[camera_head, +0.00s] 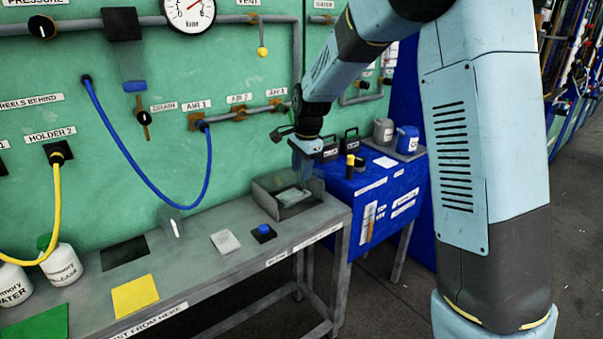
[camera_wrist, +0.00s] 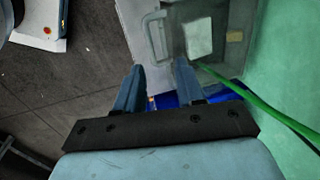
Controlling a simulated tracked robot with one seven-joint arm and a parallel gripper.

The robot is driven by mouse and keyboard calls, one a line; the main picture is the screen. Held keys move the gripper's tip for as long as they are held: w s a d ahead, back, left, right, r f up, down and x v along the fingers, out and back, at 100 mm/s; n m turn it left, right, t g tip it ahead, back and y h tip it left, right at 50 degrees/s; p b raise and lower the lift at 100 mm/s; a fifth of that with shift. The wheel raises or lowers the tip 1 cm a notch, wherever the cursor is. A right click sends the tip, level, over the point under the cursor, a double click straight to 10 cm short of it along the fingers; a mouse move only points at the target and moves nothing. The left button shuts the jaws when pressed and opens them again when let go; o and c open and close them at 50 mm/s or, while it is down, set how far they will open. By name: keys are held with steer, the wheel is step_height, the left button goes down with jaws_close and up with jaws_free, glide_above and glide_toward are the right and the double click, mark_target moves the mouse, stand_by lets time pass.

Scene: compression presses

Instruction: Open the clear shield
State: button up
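A grey open-topped box (camera_head: 282,207) with what looks like a clear panel stands at the right end of the grey bench. A pale flat piece (camera_head: 291,196) lies inside it. My gripper (camera_head: 301,170) hangs just above the back of this box, pointing down. In the wrist view my gripper (camera_wrist: 160,66) is open, with two blue fingers apart and nothing between them. The box (camera_wrist: 160,40) is ahead of the fingertips, with a bar-like edge at its left. Whether a finger touches the shield cannot be told.
The grey bench (camera_head: 190,262) holds a blue button (camera_head: 263,232), a pale pad (camera_head: 225,242) and a yellow sheet (camera_head: 135,296). A green panel with hoses (camera_head: 205,165) rises behind. A blue table (camera_head: 390,200) with canisters stands right. A green line crosses the wrist view (camera_wrist: 255,97).

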steer(key=shift+r, duration=1.6)
